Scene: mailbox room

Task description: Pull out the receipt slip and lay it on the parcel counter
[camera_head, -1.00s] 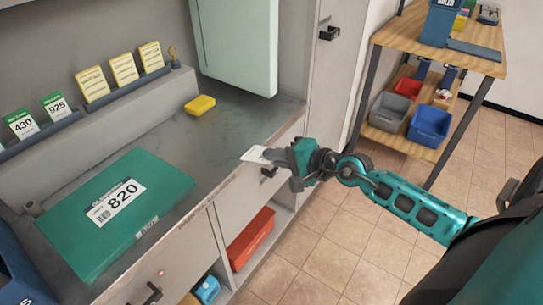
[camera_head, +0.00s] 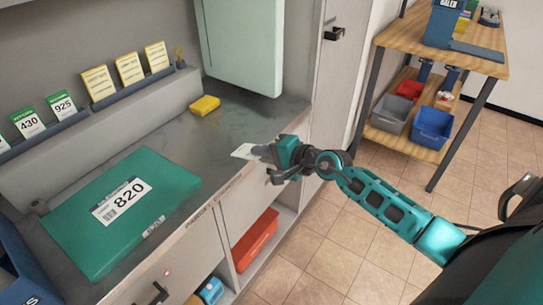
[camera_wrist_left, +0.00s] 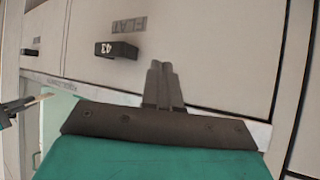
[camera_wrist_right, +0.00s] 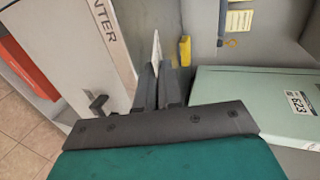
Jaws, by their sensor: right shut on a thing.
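The receipt slip (camera_head: 243,151) is a small white sheet held in my right gripper (camera_head: 266,155). In the head view it points left over the front edge of the grey parcel counter (camera_head: 240,118); whether it touches the top I cannot tell. In the right wrist view the slip (camera_wrist_right: 156,48) stands out edge-on from the closed fingers (camera_wrist_right: 157,72). My left gripper (camera_wrist_left: 160,70) shows only in the left wrist view, its fingers together with nothing visible between them, in front of pale cabinet fronts.
A green parcel labelled 820 (camera_head: 95,240) lies on the counter at the left. A yellow block (camera_head: 205,105) and a pale green parcel (camera_head: 240,50) are further back. Cards stand in a rail (camera_head: 130,89) along the back. Bare counter lies between the 820 parcel and the yellow block.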

